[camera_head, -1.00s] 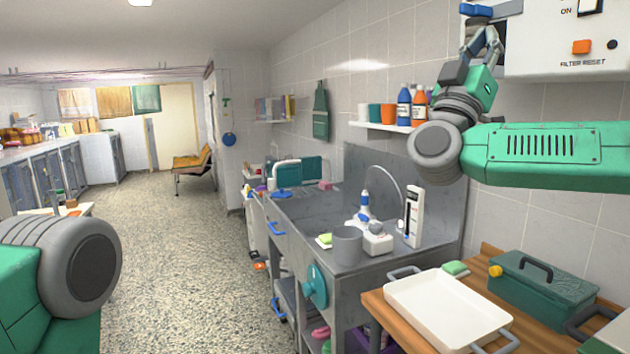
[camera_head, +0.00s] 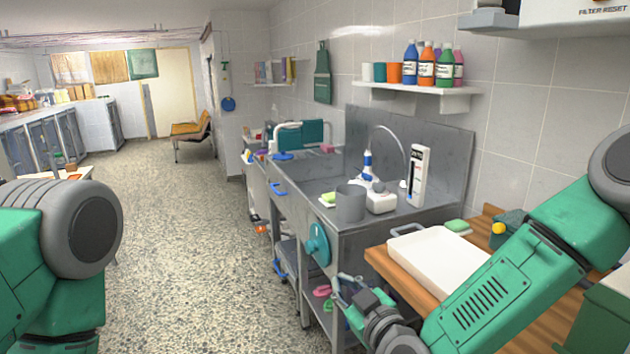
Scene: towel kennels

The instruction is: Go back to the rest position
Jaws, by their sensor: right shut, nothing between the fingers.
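My right gripper (camera_head: 347,287) is low in the head view, in front of the sink unit's lower shelf and left of the wooden table. It is shut and empty, and its arm comes in from the right, across the white tray's right part. The wall box (camera_head: 590,14) with the filter reset label is at the top right, well away from the gripper. Of my left arm, only green and grey links show at the lower left. My left gripper is out of the frame.
A wooden table (camera_head: 401,275) holds a white tray (camera_head: 436,256) and a green box, partly hidden by my right arm. The steel sink (camera_head: 386,222) carries a grey cup (camera_head: 351,204). Bottles stand on a wall shelf (camera_head: 420,92). The speckled floor at the left is open.

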